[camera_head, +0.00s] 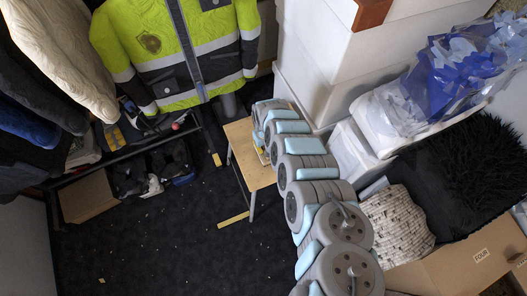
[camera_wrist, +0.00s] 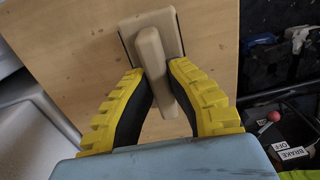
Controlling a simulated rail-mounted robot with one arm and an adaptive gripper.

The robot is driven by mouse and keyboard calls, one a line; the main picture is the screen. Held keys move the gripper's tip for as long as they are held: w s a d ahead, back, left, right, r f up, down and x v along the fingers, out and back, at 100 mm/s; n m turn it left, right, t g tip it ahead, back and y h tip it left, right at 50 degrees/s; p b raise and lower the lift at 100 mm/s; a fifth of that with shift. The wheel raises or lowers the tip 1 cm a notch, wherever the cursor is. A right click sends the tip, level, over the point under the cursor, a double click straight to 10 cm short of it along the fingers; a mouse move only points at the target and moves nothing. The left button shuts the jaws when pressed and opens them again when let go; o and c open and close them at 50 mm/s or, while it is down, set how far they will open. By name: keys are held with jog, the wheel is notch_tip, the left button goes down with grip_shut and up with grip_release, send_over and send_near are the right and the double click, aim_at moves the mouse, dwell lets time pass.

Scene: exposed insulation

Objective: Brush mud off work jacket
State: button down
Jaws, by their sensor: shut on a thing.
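The work jacket (camera_head: 185,50), bright yellow with dark panels and pale reflective bands, hangs upright at the upper middle of the head view. A brownish mud-like patch (camera_head: 150,43) shows on its chest. In the wrist view, a tan brush-like tool (camera_wrist: 155,52) with a long handle and a squarish base is at the wooden stool top (camera_wrist: 75,55). The yellow-padded fingers of my gripper (camera_wrist: 157,80) are shut on its handle. The stool also shows in the head view (camera_head: 252,168), where my arm hides most of the gripper and the tool.
Pale stacked containers (camera_head: 345,50) stand close to my arm's right. Pale clothing (camera_head: 65,50) hangs at the left. A low rack (camera_head: 120,155) with shoes and a cardboard box (camera_head: 85,197) lies below. The dark floor (camera_head: 150,245) is mostly open.

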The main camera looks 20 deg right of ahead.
jog(key=shift+r+p, duration=1.4)
jog(key=shift+r, duration=0.35)
jog(key=w+a+r, duration=0.4)
jog(key=w+r, duration=0.1)
jog(key=r, duration=0.5)
jog(key=w+a+r, duration=0.3)
jog(key=w+r, duration=0.2)
jog(key=r, duration=0.5)
jog(key=w+a+r, duration=0.4)
jog(key=w+r, duration=0.1)
jog(key=r, duration=0.5)
jog(key=a+r, duration=0.8)
jog(key=r, duration=0.6)
notch_tip(320, 180, up, 29)
jog(key=p, duration=3)
jog(key=shift+s+r+p, duration=0.2)
jog(key=shift+s+p, duration=0.15)
jog(key=shift+d, duration=0.1)
